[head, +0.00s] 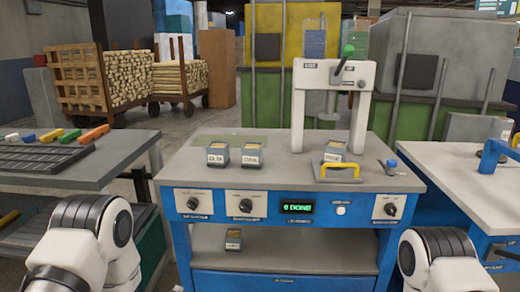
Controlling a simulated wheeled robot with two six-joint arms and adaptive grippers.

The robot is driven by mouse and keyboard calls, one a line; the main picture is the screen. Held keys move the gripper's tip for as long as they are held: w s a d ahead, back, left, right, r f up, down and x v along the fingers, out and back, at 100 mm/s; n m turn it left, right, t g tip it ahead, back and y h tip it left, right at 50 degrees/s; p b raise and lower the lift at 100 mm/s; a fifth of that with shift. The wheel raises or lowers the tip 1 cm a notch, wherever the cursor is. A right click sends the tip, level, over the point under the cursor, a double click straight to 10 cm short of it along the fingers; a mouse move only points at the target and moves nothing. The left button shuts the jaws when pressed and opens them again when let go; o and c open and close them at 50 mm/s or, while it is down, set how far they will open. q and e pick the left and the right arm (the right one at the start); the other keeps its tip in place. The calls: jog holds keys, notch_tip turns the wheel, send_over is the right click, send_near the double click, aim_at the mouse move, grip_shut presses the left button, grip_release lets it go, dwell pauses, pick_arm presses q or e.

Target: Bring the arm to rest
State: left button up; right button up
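Only rounded white and black links of my two arms show in the head view. My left arm (88,240) stands at the lower left, in front of the left bench. My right arm (440,262) stands at the lower right, in front of the blue workstation's right end. Neither gripper is in the picture, so their fingers and anything in them are hidden. Neither arm reaches over the middle of the workstation top.
The grey-topped blue workstation (290,177) carries two labelled bins (218,154) (250,155), a third bin (334,151), a yellow handle (340,170) and a white press frame (300,110). Its green display (297,207) reads "DONE". Benches flank it left (70,172) and right (450,170).

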pick_arm(q)
jog(key=s+f+m+g, duration=0.35)
jog(key=s+f, duration=0.25)
jog(key=s, duration=0.4)
jog(key=s+f+m+g, duration=0.2)
jog(key=s+f+g, duration=0.3)
jog(key=s, duration=0.5)
jog(key=s+f+m+g, duration=0.2)
jog(key=s+m+g, duration=0.45)
jog(key=s, duration=0.75)
notch_tip(320, 180, up, 17)
jog(key=m+t+p, duration=0.1)
jog(key=p, duration=1.6)
jog(key=shift+r+m+t, duration=0.15)
jog(key=shift+m+t, duration=0.25)
pick_arm(e)
notch_tip(320, 180, up, 17)
pick_arm(q)
jog(key=shift+s+a, duration=0.1)
